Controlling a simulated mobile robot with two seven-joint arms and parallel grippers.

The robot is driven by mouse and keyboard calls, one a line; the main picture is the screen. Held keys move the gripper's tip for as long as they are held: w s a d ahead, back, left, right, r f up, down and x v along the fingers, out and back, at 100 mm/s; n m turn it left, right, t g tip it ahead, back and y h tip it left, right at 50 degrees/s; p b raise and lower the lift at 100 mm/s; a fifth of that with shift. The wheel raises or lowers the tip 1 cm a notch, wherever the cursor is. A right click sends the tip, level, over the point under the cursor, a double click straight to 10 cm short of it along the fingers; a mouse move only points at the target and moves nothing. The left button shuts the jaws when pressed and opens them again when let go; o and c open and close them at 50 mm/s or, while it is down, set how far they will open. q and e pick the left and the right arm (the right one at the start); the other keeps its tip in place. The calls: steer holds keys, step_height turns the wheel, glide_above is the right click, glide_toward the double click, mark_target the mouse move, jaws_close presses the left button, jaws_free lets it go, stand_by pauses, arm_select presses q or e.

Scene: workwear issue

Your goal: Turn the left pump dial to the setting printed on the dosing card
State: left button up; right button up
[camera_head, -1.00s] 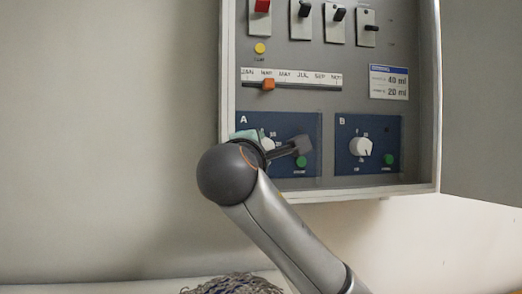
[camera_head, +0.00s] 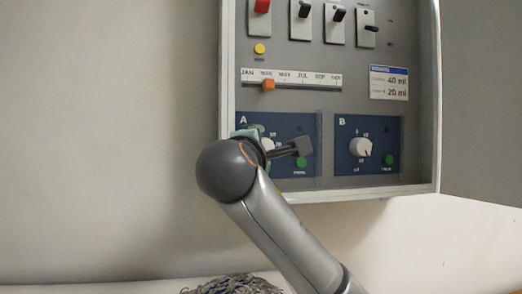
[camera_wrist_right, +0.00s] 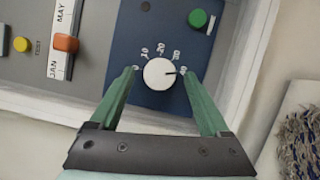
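The left pump dial (camera_wrist_right: 159,73) is a white round knob on the blue panel A (camera_head: 286,128); its dark pointer mark faces right in the right wrist view. In the head view my wrist partly hides the dial. My right gripper (camera_wrist_right: 160,70) is open, with one green finger on each side of the knob and a visible gap to it. The dosing card (camera_head: 388,82) is white with a blue header and shows 40 ml above 20 ml; its row labels are too small to read. My left gripper is not in view.
Panel B (camera_head: 368,128) has a similar white dial (camera_head: 360,147) and a green button (camera_head: 388,161). Panel A's green button (camera_wrist_right: 198,18) is close by. An orange month slider (camera_head: 268,85), yellow button (camera_head: 260,49) and several switches are above. The cabinet door (camera_head: 482,100) stands open at right.

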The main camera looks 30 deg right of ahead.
steer(key=b+v, duration=0.2)
steer(key=v, duration=0.5)
steer(key=shift+s+a, duration=0.2)
steer(key=shift+f, duration=0.1)
stand_by(0.3)
